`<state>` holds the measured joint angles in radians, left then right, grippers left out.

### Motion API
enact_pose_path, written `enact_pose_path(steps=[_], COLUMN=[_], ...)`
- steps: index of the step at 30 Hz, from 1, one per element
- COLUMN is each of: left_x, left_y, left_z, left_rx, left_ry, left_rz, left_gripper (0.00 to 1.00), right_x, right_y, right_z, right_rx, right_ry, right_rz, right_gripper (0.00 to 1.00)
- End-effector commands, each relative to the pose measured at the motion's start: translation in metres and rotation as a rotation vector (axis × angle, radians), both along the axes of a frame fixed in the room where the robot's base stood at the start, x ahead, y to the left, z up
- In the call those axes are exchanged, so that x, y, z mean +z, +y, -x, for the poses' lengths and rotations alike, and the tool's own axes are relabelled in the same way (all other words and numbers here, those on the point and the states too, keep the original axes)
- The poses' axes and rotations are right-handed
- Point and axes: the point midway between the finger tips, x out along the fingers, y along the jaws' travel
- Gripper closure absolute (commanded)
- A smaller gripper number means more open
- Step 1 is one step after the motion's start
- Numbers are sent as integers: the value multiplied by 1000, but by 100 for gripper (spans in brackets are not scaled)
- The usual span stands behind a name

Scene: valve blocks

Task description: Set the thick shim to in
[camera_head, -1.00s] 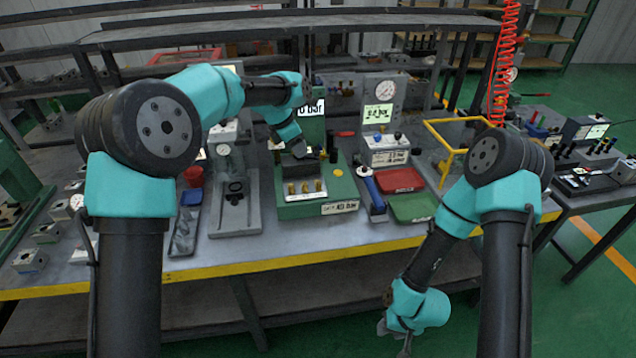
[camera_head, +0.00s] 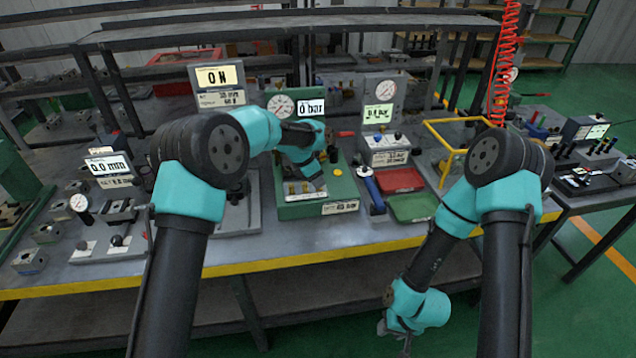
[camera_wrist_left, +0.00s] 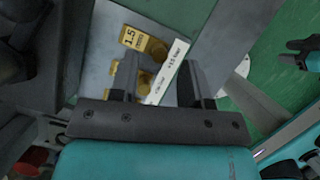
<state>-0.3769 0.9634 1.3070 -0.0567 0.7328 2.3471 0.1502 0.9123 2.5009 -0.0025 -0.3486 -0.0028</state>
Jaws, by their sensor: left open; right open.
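My left gripper (camera_head: 308,184) is over the front of the green station (camera_head: 318,208) with the 0 bar display. In the left wrist view my left gripper (camera_wrist_left: 158,72) is open. Its fingers are on either side of small brass pieces (camera_wrist_left: 150,78) and a white label strip (camera_wrist_left: 174,78). A yellow piece marked 1.5 (camera_wrist_left: 140,41) lies on the grey plate just beyond the fingertips. I cannot tell for certain which piece is the thick shim. My right gripper (camera_head: 392,330) is open and empty, hanging low in front of the table.
A yellow frame (camera_head: 452,150) stands further right. My left arm partly hides the station to the left.

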Motion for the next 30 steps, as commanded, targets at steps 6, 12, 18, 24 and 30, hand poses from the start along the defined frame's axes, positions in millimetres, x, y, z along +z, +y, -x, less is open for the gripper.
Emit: enact_pose_path(steps=[6,12,18,24,30], left_x=[-21,-25,-25,-24,-24], left_y=[-8,-10,-10,-10,-10], left_z=[-4,-4,-4,-4,-4], left_rx=[0,0,0,0,0], left_ry=[-1,-1,-1,-1,-1], left_rz=[0,1,1,1,1], left_gripper=[57,57,62,81,100], right_x=[0,0,0,0,0], right_y=[0,0,0,0,0], right_z=[0,0,0,0,0], right_rx=[0,0,0,0,0], right_ry=[0,0,0,0,0], right_rz=[0,0,0,0,0], right_gripper=[57,57,57,57,57])
